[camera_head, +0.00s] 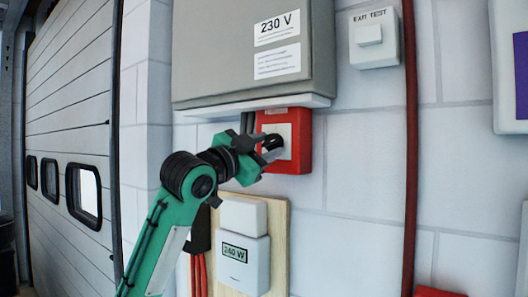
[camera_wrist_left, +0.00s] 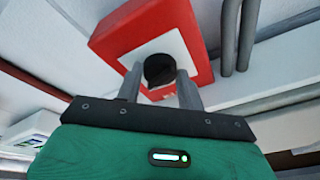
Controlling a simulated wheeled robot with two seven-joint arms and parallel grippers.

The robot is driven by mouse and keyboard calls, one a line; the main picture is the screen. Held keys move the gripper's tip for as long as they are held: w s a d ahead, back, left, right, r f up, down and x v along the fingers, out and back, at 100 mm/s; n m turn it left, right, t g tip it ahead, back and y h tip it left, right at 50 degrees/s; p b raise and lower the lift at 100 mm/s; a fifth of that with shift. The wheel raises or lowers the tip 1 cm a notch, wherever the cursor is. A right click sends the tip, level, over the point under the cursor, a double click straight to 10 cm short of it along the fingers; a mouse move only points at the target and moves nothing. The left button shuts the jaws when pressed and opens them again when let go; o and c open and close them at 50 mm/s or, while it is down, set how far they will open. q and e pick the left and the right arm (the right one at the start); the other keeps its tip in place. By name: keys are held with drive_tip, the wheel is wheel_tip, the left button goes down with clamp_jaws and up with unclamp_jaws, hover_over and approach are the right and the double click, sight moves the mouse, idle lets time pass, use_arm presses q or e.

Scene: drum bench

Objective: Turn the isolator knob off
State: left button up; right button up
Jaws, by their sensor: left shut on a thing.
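The isolator is a red box (camera_head: 301,140) on the wall with a pale front plate and a black round knob (camera_head: 273,141). In the left wrist view the red box (camera_wrist_left: 128,32) fills the upper middle, and the knob (camera_wrist_left: 159,69) sits on its white plate. My left gripper (camera_head: 267,149) is at the front of the box, shut on the knob, with one grey finger on each side of it in the wrist view. The gripper partly covers the knob and plate in the head view, so the knob's setting cannot be read. My right gripper is not in view.
A grey 230 V cabinet (camera_head: 255,55) hangs just above the red box. A board below carries a 240 W meter (camera_head: 243,266). An exit test switch (camera_head: 376,38) and a dark red pipe (camera_head: 411,150) are to the right. The wall between is bare.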

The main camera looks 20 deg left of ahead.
use_arm(q)
drive_tip(key=n, duration=0.2)
drive_tip(key=n+t+y+b, duration=0.1)
drive_tip(key=n, duration=0.1)
drive_tip(key=shift+s+d+f+n+y, duration=0.1)
drive_tip(key=shift+d+f+n+y, duration=0.1)
drive_tip(key=shift+n+y, duration=0.15)
drive_tip(key=n+y, duration=0.1)
drive_tip(key=n, duration=0.1)
drive_tip(key=n+b, duration=0.1)
drive_tip(key=n, duration=0.2)
drive_tip(key=shift+d+r+y, duration=0.1)
drive_tip(key=shift+y, duration=0.25)
drive_tip(key=n+y, duration=0.1)
drive_tip(key=n, duration=0.1)
drive_tip(key=n+b, duration=0.1)
drive_tip(key=n, duration=0.2)
drive_tip(key=shift+d+r+y, duration=0.15)
drive_tip(key=shift+y, duration=0.25)
drive_tip(key=shift+s+n+y+b, duration=0.1)
drive_tip(key=shift+n+y+b, duration=0.3)
drive_tip(key=shift+n, duration=1.15)
drive_tip(key=shift+r, duration=0.1)
drive_tip(key=o, duration=1)
